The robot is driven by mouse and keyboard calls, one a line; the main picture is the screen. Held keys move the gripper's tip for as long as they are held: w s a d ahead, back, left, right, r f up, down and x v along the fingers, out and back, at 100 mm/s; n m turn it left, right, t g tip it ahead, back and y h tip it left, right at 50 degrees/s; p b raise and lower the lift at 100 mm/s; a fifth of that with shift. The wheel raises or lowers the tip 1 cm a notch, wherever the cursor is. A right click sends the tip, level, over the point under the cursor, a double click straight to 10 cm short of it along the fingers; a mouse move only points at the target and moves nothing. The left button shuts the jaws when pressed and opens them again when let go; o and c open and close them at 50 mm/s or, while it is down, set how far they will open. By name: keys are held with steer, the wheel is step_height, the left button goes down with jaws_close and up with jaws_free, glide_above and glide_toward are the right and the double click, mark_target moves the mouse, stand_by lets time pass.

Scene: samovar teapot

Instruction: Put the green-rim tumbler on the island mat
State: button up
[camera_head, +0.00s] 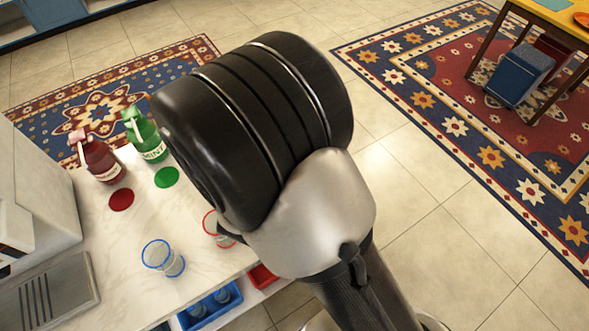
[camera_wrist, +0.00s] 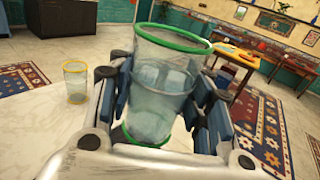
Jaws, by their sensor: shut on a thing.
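In the wrist view, the green-rim tumbler (camera_wrist: 165,85) is clear glass, with its green rim at the top and a slight tilt. My gripper (camera_wrist: 175,105) is shut on it, with a finger on each side. Green also shows at the tumbler's lower end, partly hidden by the gripper. In the head view my arm hides the held tumbler and most of the gripper. I cannot make out the island mat for certain in either view.
The pale counter (camera_head: 95,245) holds a blue-rim tumbler (camera_head: 163,258), a partly hidden red-rim tumbler (camera_head: 218,232), a red bottle (camera_head: 101,160) and a green bottle (camera_head: 149,140). A yellow-rim tumbler (camera_wrist: 75,82) shows in the wrist view. A yellow table (camera_head: 540,12) stands far right.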

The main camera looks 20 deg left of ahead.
step_height(320, 180, down, 17)
steer(key=b, duration=0.5)
steer(key=shift+w+r+b, duration=0.1)
steer(key=shift+b, duration=0.25)
steer(key=shift+f, duration=0.2)
steer(key=o, duration=1.1)
steer(key=shift+c, duration=0.2)
steer(key=shift+r, duration=0.2)
steer(key=s+p, duration=0.1)
steer(key=s, duration=0.7)
steer(key=s+p, duration=0.1)
steer(key=s, duration=0.3)
steer(key=shift+a+p, duration=0.3)
steer(key=shift+a, duration=0.1)
